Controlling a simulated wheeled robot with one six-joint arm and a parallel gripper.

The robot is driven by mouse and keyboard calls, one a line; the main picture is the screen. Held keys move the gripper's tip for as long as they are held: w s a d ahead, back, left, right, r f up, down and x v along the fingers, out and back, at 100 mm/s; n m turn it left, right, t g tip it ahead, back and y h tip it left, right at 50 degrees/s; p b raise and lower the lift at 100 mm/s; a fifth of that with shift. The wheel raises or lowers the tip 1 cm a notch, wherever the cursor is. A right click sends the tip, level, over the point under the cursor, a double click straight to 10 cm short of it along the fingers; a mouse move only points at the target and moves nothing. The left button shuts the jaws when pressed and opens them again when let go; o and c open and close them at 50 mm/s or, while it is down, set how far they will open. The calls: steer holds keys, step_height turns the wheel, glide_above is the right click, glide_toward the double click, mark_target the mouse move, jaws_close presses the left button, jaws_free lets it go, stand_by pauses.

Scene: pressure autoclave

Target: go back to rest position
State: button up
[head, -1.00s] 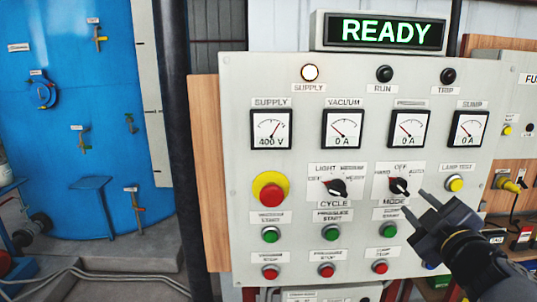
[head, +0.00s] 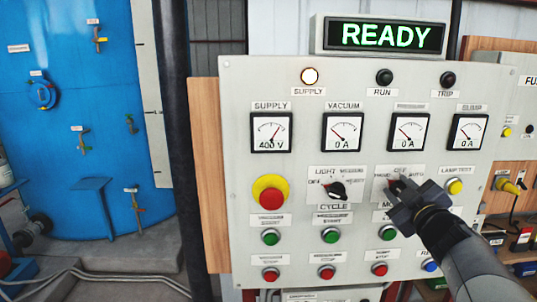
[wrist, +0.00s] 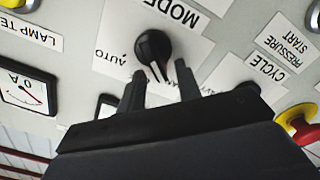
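The grey control panel (head: 300,190) fills the middle of the head view. My gripper (head: 398,188) is in front of its MODE selector, on the right side, and covers most of it. In the wrist view the black MODE knob (wrist: 154,48) shows upside down, just ahead of the fingertips. My gripper (wrist: 160,75) is open there, its two fingers apart with nothing held between them. The knob's white mark points toward the fingers. Whether a finger touches the knob I cannot tell.
The READY display (head: 380,33) is lit green and the SUPPLY lamp (head: 310,76) glows. A red emergency button (head: 271,192), the CYCLE selector (head: 337,190) and several push buttons stick out nearby. A blue tank (head: 75,110) stands left, with open floor space before it.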

steer(key=shift+s+d+r+m, duration=0.1)
steer(key=shift+r+m, duration=0.2)
steer(key=shift+m, duration=0.3)
steer(key=m+p, duration=0.1)
steer(key=m, duration=0.1)
steer(key=shift+d+m+p, duration=0.3)
steer(key=shift+p, duration=0.1)
steer(key=shift+d+m+p, duration=0.15)
steer(key=shift+m+p, duration=0.15)
steer(key=shift+m, duration=0.7)
